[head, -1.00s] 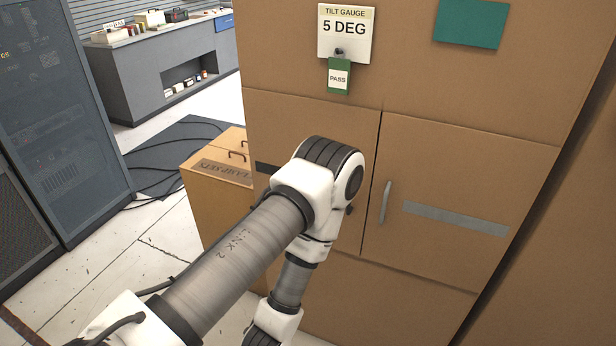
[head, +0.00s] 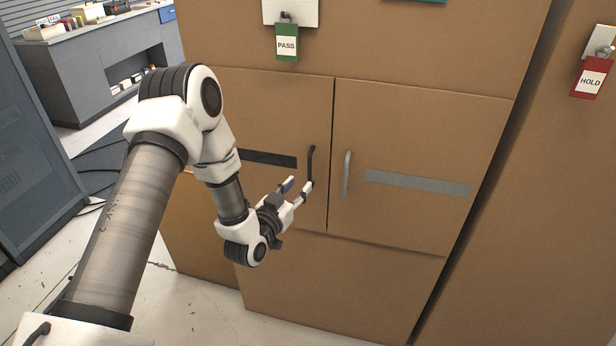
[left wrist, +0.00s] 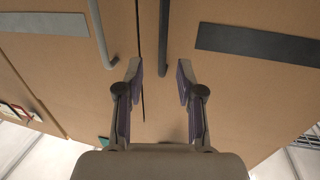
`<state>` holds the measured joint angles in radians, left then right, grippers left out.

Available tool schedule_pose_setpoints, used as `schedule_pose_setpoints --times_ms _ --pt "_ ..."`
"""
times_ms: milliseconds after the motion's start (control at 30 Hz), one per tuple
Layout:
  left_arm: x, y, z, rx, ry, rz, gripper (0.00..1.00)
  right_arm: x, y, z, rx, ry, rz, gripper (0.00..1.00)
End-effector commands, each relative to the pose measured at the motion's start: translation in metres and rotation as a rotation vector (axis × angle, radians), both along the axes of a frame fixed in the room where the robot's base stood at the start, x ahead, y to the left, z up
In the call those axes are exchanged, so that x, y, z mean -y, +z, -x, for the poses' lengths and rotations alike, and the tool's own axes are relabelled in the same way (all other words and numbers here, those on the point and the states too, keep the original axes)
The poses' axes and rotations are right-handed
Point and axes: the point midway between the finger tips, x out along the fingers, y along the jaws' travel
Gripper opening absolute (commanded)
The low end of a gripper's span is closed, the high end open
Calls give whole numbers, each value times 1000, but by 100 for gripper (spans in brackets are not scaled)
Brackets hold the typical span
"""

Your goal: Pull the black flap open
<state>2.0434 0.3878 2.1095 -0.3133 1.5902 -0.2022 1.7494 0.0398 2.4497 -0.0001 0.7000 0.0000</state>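The black flap (head: 270,110) is the left door of a brown cabinet and looks shut. It has a black stripe (head: 268,159) and an upright black handle (head: 311,165) near its right edge. My left gripper (head: 299,186) is open and empty in front of the flap, at the handle's lower part. In the left wrist view the black handle (left wrist: 164,40) runs down between the two spread fingertips (left wrist: 159,70), nearer the right one. I cannot tell whether a finger touches it. The black stripe also shows there (left wrist: 258,43). My right gripper is not in view.
The right flap (head: 420,130) has a grey handle (head: 347,173) and grey stripe (head: 417,182), close beside the black handle. A green PASS tag (head: 287,44) hangs above; a red HOLD tag (head: 591,78) hangs at right. A dark rack (head: 35,180) stands at left.

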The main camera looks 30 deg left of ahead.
Motion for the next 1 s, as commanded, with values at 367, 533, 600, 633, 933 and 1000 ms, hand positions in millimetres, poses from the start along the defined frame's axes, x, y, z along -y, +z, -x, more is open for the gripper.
schedule_pose_setpoints --times_ms 367,533,600,633,933,1000 --pt "-7 13 -51 24 12 5 37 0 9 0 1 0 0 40" --pt "-7 11 -75 21 12 8 37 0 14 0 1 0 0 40" --pt "-8 10 -80 20 12 9 37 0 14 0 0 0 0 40" --pt "-8 10 -81 20 12 9 37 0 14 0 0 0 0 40" --pt "-8 9 -81 19 12 9 0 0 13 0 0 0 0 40" --pt "-8 9 -81 19 12 9 0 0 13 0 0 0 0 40"
